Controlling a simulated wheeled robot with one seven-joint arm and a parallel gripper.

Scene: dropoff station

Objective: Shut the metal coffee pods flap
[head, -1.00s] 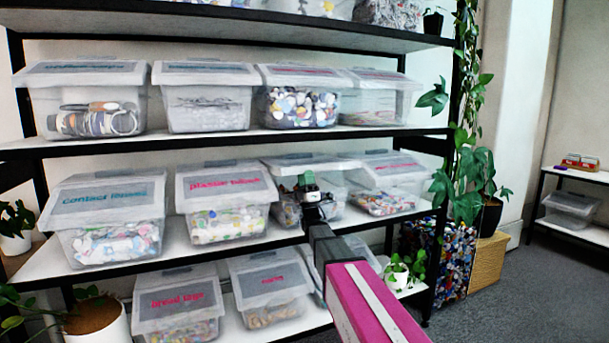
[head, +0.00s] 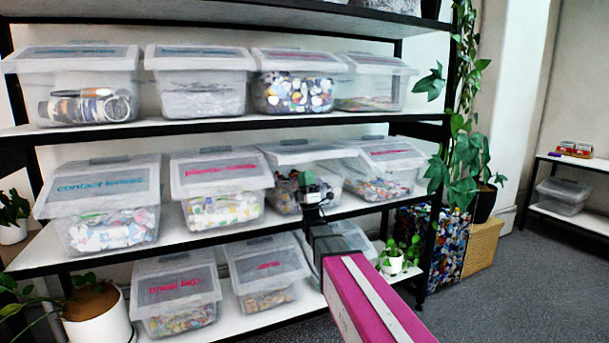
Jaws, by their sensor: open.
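The third bin (head: 285,199) on the middle shelf is clear plastic with mixed colourful contents. Its front flap (head: 305,154) is raised, close to level, unlike the sloping lids beside it. No label on it can be read, so I cannot confirm that it is the metal coffee pods bin. My gripper (head: 308,181) is open, with a green part near its tip. It is in front of this bin's opening, below the flap's front edge, and hides part of the contents. I cannot tell whether it touches the bin or flap.
Closed bins flank it: one with a pink label (head: 222,172) at left and another (head: 383,178) at right. A contact lenses bin (head: 102,205) is farther left. More bins fill the shelves above and below. Plants (head: 462,165) hang at the right; the floor (head: 500,290) there is clear.

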